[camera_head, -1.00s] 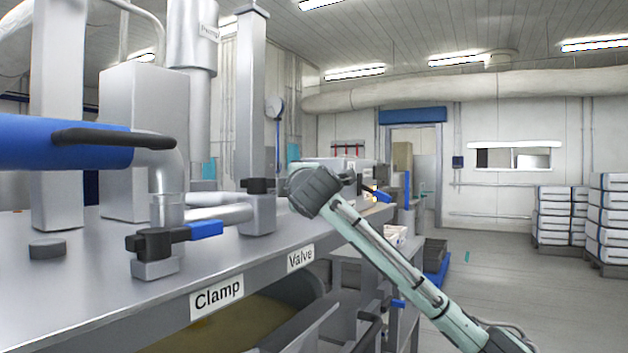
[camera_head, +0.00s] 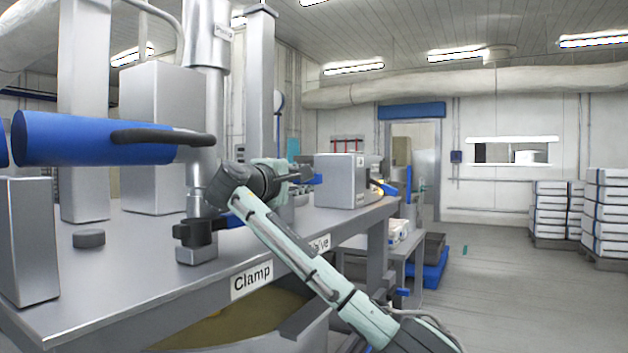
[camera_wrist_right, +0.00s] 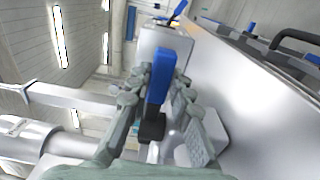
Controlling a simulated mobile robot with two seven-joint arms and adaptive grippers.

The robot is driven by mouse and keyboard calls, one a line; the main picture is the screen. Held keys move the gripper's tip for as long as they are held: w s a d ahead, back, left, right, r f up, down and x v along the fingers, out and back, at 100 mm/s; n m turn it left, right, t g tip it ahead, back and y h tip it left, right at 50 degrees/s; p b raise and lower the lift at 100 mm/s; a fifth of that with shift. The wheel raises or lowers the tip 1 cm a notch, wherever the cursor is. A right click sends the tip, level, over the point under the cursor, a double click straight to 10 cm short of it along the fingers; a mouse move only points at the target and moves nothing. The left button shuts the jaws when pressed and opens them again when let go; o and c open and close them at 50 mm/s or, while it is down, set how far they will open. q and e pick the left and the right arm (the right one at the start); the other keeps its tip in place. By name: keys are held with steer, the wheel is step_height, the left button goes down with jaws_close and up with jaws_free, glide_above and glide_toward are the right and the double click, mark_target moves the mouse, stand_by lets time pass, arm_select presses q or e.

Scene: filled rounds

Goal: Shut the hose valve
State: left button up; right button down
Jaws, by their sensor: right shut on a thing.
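The valve's blue lever (camera_wrist_right: 160,75) with its black hub (camera_wrist_right: 152,128) shows in the right wrist view, standing between my right gripper's fingers. My right gripper (camera_wrist_right: 158,92) is shut on this lever. In the head view my right gripper (camera_head: 300,181) is at the valve, and the blue lever tip (camera_head: 318,178) pokes out beyond it. My wrist hides most of the valve and its pipe. The "Valve" label (camera_head: 322,243) on the bench edge is partly covered by my arm. My left gripper is not in view.
A clamp with a black body (camera_head: 197,232) and blue lever stands nearer, above the "Clamp" label (camera_head: 252,281). A blue cylinder (camera_head: 80,138) with a black handle is above the bench (camera_head: 120,270). A grey box (camera_head: 340,182) stands beyond the valve.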

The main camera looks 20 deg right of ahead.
steer(key=shift+a+m+g+h, duration=0.1)
steer(key=shift+m+g+h, duration=0.2)
steer(key=shift+g, duration=0.1)
steer(key=c, duration=1.6)
jaws_free()
steer(key=shift+s, duration=0.1)
steer(key=shift+c, duration=0.2)
steer(key=v, duration=1.2)
